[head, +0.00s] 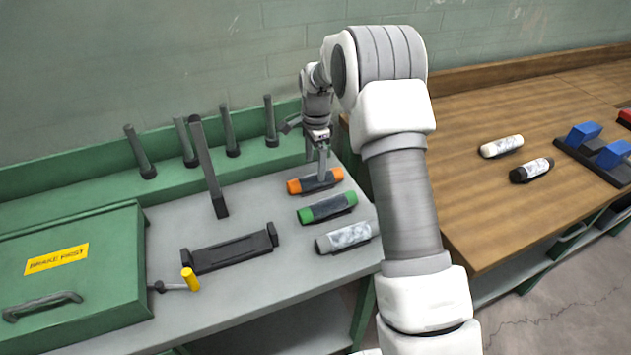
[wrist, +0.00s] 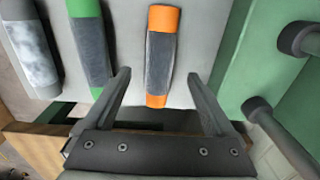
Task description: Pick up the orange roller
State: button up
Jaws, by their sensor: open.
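The orange roller (head: 315,181) lies on the grey bench top, with orange ends and a dark grey middle. It is the farthest back of a row of rollers. In the wrist view the orange roller (wrist: 161,55) lies lengthwise, ahead of and between my fingers. In the wrist view my gripper (wrist: 160,80) is open, one finger to each side of the roller's near end, with nothing held. I cannot tell its exact height above the roller.
A green roller (head: 327,207) and a grey-white roller (head: 343,238) lie in front of the orange one. Upright dark pegs (head: 271,121) stand along the green back ledge. A dark cradle (head: 230,251) and a green box (head: 70,275) are to the left. A wooden table (head: 470,190) stands right.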

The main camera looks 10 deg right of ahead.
aim_at(316, 175)
notch_tip(316, 175, down, 5)
jog(key=shift+f, duration=0.1)
jog(key=shift+w, duration=0.1)
grip_shut()
dwell(0.5)
